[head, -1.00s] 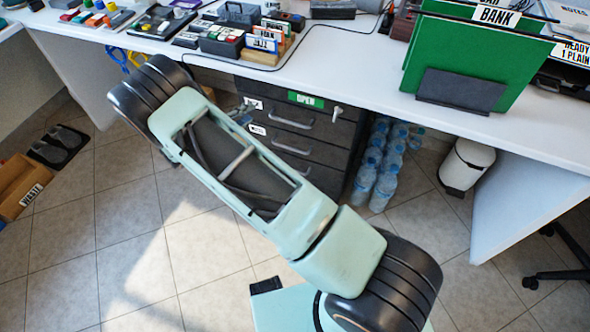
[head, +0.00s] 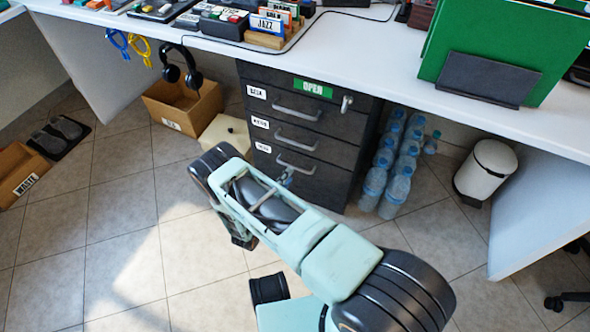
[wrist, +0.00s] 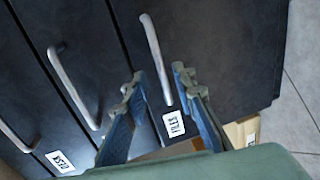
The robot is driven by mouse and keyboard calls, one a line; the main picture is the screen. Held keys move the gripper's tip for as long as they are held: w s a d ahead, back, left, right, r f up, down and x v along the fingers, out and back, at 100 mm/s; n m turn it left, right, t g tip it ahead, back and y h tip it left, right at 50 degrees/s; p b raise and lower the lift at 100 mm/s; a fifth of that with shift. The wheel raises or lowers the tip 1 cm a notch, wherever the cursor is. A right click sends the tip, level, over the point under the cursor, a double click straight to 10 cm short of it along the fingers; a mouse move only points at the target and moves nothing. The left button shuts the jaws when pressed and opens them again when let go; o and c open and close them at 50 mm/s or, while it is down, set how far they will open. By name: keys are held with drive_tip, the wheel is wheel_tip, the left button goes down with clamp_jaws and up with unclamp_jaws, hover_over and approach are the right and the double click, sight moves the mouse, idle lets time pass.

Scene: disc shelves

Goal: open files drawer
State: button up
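A dark drawer unit (head: 330,125) stands under the white desk, with three drawers that look shut. Each has a grey bar handle and a small white label. The bottom drawer (head: 325,185) is the files drawer by its label (wrist: 174,124), which seems to read FILES in the wrist view. Its handle (head: 295,168) also shows in the wrist view (wrist: 153,50). My gripper (wrist: 158,80) is open, with one finger on each side of the handle's near end in the picture. Contact cannot be told. In the head view, my arm hides most of the gripper.
Water bottles (head: 390,165) stand right of the unit, and a white bin (head: 485,170) is farther right. A cardboard box (head: 180,108) and a cream box (head: 225,135) are to the left. Open tiled floor (head: 120,230) lies in front.

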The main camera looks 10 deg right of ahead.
sight(295, 167)
drive_tip(key=b+x, duration=0.1)
drive_tip(key=x, duration=0.5)
drive_tip(key=shift+w+d+b, duration=0.2)
drive_tip(key=shift+w+b, duration=0.1)
drive_tip(key=shift+b, duration=0.05)
clamp_jaws()
